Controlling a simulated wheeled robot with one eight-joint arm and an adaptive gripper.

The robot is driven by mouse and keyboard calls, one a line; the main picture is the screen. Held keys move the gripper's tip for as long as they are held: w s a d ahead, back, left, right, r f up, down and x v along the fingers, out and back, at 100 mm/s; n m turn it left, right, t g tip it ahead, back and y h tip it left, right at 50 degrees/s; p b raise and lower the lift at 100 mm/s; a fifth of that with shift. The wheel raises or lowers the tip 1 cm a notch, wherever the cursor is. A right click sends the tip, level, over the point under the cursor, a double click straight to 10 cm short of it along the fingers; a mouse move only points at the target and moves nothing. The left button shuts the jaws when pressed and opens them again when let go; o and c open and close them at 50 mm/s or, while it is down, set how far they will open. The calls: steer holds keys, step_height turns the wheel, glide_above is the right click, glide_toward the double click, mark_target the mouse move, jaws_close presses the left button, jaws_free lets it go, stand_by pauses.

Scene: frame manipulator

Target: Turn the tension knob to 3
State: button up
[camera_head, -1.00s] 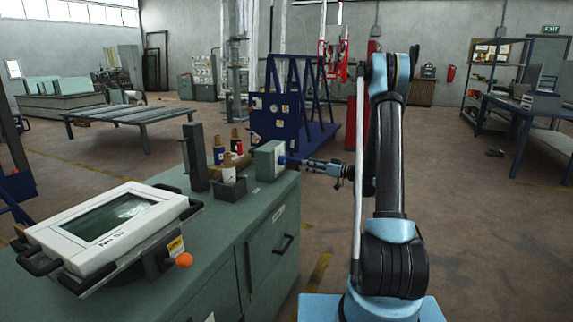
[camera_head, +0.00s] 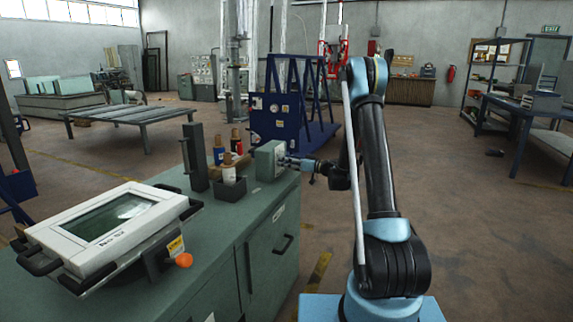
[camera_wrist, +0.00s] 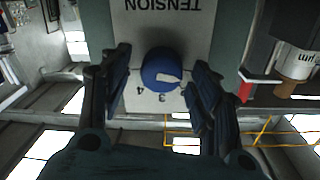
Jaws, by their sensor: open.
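The tension box (camera_head: 268,160) is a pale grey-green block on the right end of the green cabinet. In the wrist view its face (camera_wrist: 200,22) appears upside down with the word TENSION. The blue round tension knob (camera_wrist: 155,62) has a white pointer mark, which lies toward the lower right of the knob in that view. The digits 3 and 4 show below the knob; other digits are hidden or unclear. My gripper (camera_wrist: 161,68) is open, with one finger on each side of the knob and gaps between. In the head view my gripper (camera_head: 287,161) is close against the box.
The green cabinet (camera_head: 215,245) carries a dark tray (camera_head: 230,187) with spools just left of the box, a dark upright post (camera_head: 195,157), and a white screen panel (camera_head: 105,228). A blue frame machine (camera_head: 285,115) stands behind.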

steer(key=c, duration=1)
steer(key=shift+c, duration=0.2)
steer(key=shift+m, duration=0.3)
steer(key=m, duration=0.3)
steer(key=shift+w, duration=0.15)
steer(key=m, duration=0.4)
steer(key=shift+d, duration=0.1)
steer(key=m, duration=0.4)
steer(key=shift+w+f, duration=0.1)
steer(key=shift+w, duration=0.05)
steer(key=shift+d+m+g, duration=0.1)
steer(key=shift+m+g, duration=0.3)
steer(key=shift+m, duration=1.3)
steer(key=shift+f, duration=0.1)
